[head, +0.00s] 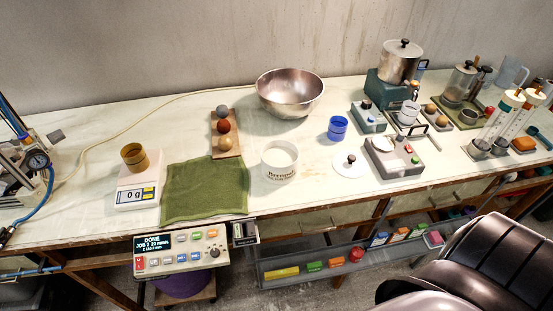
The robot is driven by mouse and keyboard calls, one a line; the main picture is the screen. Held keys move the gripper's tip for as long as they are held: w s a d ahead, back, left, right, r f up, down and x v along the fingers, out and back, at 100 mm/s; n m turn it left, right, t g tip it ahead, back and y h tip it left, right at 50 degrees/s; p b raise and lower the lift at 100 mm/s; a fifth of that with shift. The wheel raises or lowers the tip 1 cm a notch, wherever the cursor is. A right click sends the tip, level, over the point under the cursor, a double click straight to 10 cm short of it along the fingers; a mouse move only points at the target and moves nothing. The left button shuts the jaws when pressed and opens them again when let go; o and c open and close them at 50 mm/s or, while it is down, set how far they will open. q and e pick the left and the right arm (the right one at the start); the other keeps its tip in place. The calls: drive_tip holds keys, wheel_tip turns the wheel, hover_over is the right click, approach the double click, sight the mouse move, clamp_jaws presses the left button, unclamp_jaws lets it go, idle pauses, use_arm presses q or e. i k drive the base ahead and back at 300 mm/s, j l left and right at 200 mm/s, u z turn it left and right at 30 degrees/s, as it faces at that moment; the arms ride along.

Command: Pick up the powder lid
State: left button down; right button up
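The powder lid is a flat white disc (343,170) with a dark knob in its middle. It lies on the white bench top in the head view, right of centre and near the front edge. To its left stands an open white powder container (268,162) with dark lettering on its front and white contents showing. The lid and the container are apart. Neither of my grippers shows in this view.
A grey device (408,167) stands close to the lid's right. A blue cup (337,128) and a steel bowl (290,92) are behind. A green towel (205,192), a scale (137,195) and a wooden board (218,143) with several balls lie left.

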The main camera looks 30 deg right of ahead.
sight(348, 164)
drive_tip(key=z, duration=1.6)
